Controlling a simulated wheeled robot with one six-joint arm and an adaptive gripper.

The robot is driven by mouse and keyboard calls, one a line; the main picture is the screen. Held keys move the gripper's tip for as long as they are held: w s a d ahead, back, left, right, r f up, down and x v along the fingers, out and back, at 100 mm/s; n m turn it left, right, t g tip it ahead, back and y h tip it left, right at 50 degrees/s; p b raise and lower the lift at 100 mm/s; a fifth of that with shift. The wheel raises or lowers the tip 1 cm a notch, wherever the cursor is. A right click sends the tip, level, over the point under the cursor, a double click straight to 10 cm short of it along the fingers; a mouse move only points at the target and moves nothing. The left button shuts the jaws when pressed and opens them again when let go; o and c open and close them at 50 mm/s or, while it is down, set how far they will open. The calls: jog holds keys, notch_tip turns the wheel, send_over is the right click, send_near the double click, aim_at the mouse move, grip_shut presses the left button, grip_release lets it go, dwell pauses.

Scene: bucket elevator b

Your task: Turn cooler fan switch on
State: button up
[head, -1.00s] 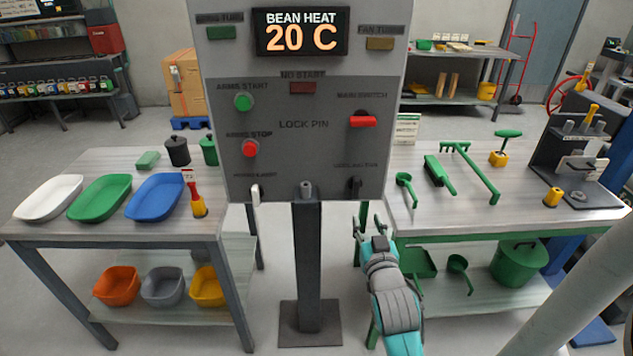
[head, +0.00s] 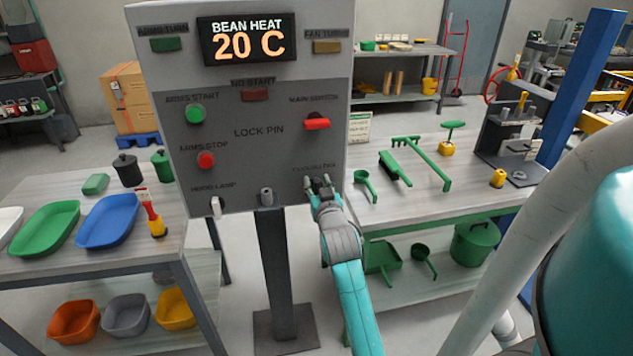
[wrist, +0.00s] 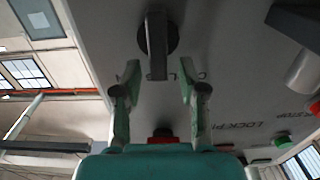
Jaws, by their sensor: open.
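The cooler fan switch (wrist: 157,45) is a dark round knob with a bar handle on the grey control panel (head: 232,190), at the panel's lower right. In the head view my gripper (head: 320,182) covers most of it, below its small label. In the wrist view my gripper (wrist: 159,78) is open, with one fingertip on each side of the handle's near end. Gaps show between the handle and both fingers, so it is not gripped. Depth between fingertips and panel is hard to tell.
The red main switch (head: 317,123) is above my gripper. Green start (head: 196,114) and red stop (head: 206,160) buttons are to the left. A table with green tools (head: 440,190) stands close on the right. The display (head: 247,41) reads 20 C.

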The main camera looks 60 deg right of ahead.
jog(key=shift+w+d, duration=0.4)
jog(key=shift+d, duration=0.15)
grip_shut()
